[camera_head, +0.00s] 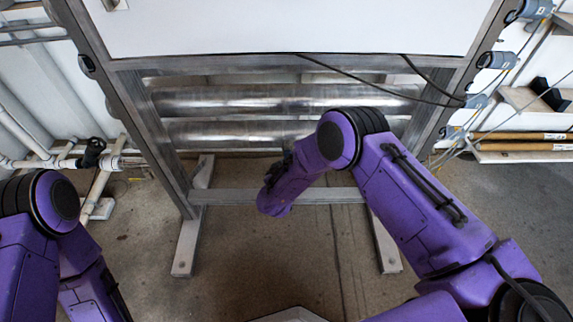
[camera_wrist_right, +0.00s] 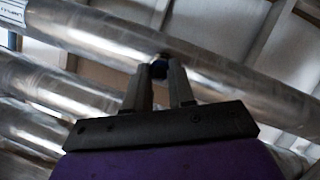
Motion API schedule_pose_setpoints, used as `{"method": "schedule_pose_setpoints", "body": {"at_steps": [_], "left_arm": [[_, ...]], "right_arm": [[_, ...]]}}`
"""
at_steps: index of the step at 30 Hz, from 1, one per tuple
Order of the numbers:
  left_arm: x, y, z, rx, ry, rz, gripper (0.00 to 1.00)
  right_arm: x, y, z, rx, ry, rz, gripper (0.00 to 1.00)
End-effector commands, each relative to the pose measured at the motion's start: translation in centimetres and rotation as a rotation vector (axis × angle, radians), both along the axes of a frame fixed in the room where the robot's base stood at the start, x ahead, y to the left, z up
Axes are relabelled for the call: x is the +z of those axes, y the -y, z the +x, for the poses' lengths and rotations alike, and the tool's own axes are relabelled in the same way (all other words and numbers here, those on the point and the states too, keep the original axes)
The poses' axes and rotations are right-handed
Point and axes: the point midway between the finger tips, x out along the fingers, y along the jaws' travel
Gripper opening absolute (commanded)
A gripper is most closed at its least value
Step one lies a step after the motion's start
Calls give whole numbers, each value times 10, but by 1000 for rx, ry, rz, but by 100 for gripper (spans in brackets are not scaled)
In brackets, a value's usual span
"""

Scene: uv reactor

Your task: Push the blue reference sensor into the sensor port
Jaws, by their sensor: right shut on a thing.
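In the right wrist view my right gripper (camera_wrist_right: 160,76) is shut on the blue reference sensor (camera_wrist_right: 158,68). Only a small dark blue, rounded part of the sensor shows between the fingertips. Its far end meets the side of a shiny metal reactor tube (camera_wrist_right: 95,38) in the picture. The sensor port is not clearly visible, and I cannot tell whether the sensor touches it or is inside it. In the head view my right arm reaches toward the tubes, and its gripper is hidden. My left gripper is out of view; only part of the left arm shows at the left edge.
A metal frame (camera_head: 165,150) with a large white panel (camera_head: 290,28) stands ahead, with horizontal tubes (camera_head: 215,133) below the panel. Black cables (camera_head: 360,80) hang across the frame's right. White pipes with a black valve (camera_head: 92,152) run at left. The concrete floor (camera_head: 240,265) in front is clear.

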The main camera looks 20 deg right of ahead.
Motion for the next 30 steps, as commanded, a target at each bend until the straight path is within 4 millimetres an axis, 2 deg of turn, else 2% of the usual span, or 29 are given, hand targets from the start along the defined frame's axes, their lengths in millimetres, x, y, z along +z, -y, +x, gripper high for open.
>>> {"method": "schedule_pose_setpoints", "body": {"at_steps": [1, 2, 4, 14, 17, 24, 30], "left_arm": [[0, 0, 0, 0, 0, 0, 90], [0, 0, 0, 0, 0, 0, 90], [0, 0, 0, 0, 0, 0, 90], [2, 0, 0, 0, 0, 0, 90], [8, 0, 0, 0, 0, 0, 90], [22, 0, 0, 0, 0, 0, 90], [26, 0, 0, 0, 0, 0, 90]], "right_arm": [[1, 0, 1, -1, 2, 0, 0], [1, 0, 1, -1, 2, 0, 30], [1, 0, 1, -1, 2, 0, 53], [2, -2, -3, 1, 0, 0, 53], [9, -9, -14, 4, 0, -1, 53], [29, -34, -63, 4, 0, -2, 53], [36, -45, -85, 1, 0, -1, 53]]}}
